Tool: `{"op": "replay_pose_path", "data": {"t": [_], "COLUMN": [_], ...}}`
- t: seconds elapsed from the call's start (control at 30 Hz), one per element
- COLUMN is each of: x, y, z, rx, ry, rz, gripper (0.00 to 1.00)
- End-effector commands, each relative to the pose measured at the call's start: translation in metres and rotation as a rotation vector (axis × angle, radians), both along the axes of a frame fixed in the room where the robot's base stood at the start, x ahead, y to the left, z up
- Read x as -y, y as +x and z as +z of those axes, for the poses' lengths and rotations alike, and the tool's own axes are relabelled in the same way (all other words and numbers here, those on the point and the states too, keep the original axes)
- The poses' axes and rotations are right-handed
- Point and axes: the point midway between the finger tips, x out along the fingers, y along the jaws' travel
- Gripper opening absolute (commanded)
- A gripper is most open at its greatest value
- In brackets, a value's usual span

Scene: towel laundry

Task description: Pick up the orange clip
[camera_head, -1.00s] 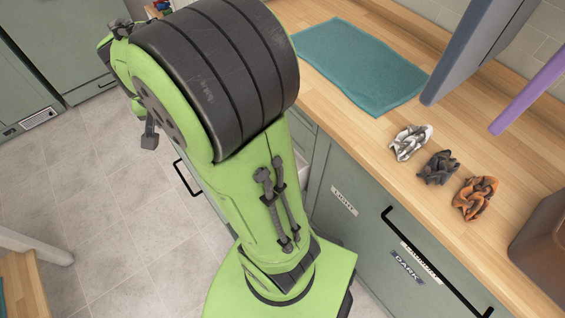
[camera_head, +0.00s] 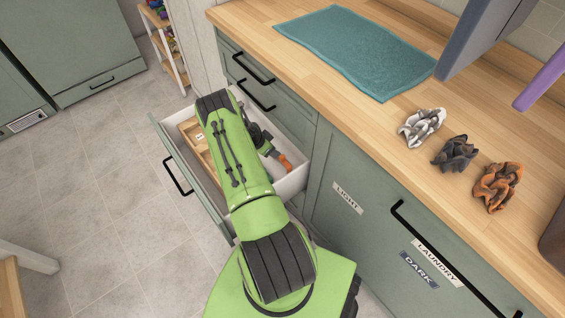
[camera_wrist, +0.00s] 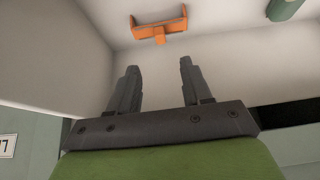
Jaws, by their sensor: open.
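The orange clip (camera_wrist: 160,27) lies in the white-walled open drawer, at the top of the wrist view, beyond my fingertips and apart from them. An orange piece that looks like the same clip (camera_head: 285,162) shows in the head view at the drawer's right side, just beside my gripper. My gripper (camera_wrist: 160,66) is open, with nothing between its two dark fingers. It reaches down into the drawer (camera_head: 294,184). In the head view my arm hides much of the drawer's inside, and the fingertips cannot be made out.
A wooden tray (camera_head: 190,132) sits in the drawer's left part. A green object (camera_wrist: 283,9) is cut off at the wrist view's top right. A teal towel (camera_head: 355,50) and white, dark and orange crumpled cloths lie on the wooden counter (camera_head: 380,135).

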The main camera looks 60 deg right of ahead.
Motion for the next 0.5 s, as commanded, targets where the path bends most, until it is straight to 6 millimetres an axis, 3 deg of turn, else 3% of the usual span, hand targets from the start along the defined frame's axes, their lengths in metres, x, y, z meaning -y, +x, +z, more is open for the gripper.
{"op": "replay_pose_path", "data": {"t": [0.03,0.1,0.33,0.5], "x": [0.006,0.013,0.026,0.041], "y": [-0.004,-0.007,-0.013,-0.02], "z": [-0.017,-0.031,-0.057,-0.087], "rx": [-0.001,0.0,0.0,0.0], "ry": [0.001,0.001,0.002,0.002], "rz": [-0.002,0.0,0.002,0.0], "gripper": [0.49,0.49,0.49,0.49]}}
